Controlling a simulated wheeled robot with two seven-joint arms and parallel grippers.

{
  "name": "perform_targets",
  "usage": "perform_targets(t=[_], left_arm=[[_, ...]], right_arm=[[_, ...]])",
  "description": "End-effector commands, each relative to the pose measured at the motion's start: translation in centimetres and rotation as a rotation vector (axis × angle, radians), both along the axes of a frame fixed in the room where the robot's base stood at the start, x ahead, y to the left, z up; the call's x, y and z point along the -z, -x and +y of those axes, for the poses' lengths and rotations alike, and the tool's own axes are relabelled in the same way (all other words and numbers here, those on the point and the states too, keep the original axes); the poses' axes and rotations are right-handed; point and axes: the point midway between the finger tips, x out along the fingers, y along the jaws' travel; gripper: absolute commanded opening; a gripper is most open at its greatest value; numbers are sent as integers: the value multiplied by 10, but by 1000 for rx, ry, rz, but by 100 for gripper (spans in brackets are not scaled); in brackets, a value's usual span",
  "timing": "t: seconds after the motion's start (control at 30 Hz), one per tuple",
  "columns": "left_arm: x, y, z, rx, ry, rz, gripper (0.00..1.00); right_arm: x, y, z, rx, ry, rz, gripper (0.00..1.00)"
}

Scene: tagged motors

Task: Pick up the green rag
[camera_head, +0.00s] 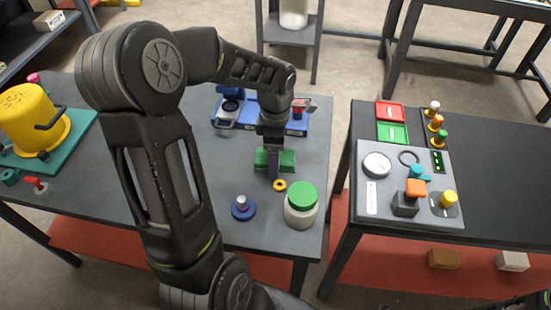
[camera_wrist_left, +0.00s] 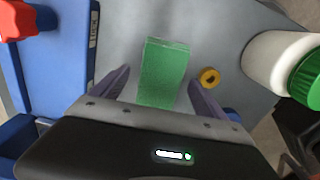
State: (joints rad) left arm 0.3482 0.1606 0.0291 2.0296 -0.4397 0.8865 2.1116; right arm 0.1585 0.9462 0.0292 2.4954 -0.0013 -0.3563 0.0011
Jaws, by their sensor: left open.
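The green rag (camera_head: 288,159) lies on the left grey table as a small green block shape. In the left wrist view the rag (camera_wrist_left: 164,72) is in the middle, between and just beyond the fingers. My left gripper (camera_head: 274,165) points down over the rag and hides part of it in the head view. In the left wrist view its two fingers (camera_wrist_left: 160,88) are apart, one on each side of the rag's near part. I cannot tell whether they touch it.
Close by are a yellow ring (camera_head: 280,185), a white jar with a green lid (camera_head: 301,204), a blue-based knob (camera_head: 243,208) and a blue fixture (camera_head: 297,126). A yellow motor (camera_head: 32,112) stands at left. The right table (camera_head: 490,190) carries a control panel (camera_head: 350,215).

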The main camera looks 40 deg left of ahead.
Motion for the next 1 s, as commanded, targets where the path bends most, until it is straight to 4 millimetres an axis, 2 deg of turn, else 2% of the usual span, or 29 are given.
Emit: perform_targets(t=[0.07,0.17,0.87,1.0], left_arm=[[0,0,0,0,0,0,85],[0,0,0,0,0,0,77],[0,0,0,0,0,0,20],[0,0,0,0,0,0,18]], right_arm=[[0,0,0,0,0,0,36],[0,0,0,0,0,0,36],[0,0,0,0,0,0,36],[0,0,0,0,0,0,36]])
